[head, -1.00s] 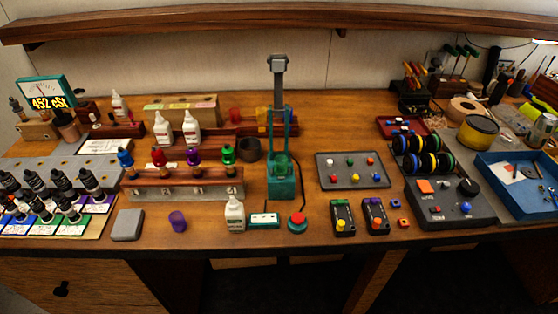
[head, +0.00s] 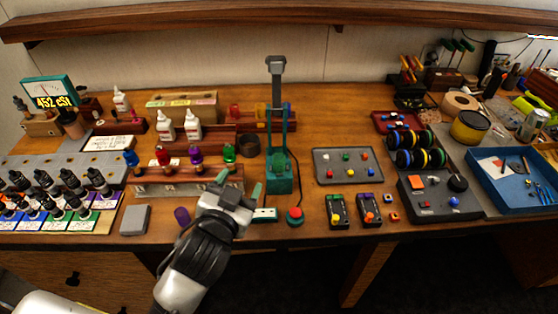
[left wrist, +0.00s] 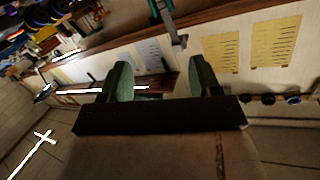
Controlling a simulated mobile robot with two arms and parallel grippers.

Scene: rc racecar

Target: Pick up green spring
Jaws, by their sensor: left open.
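A small green piece (head: 229,153), which looks like the green spring, stands at the right end of the wooden rack (head: 150,190). It is too small to make out coils. Purple, red and blue pieces stand to its left. My left gripper (head: 239,184) is in front of the rack's right end, below the green piece in the head view and apart from it. Its two green-tipped fingers are spread and empty. The left wrist view shows the same open fingers (left wrist: 161,80) with nothing between them. My right gripper is out of view.
A teal press (head: 279,170) stands right of the gripper, near a red button (head: 295,215). A purple cup (head: 182,216) and grey block (head: 135,219) lie left near the front edge. A dark cup (head: 249,145) stands behind the green piece. The gripper hides the small white bottle.

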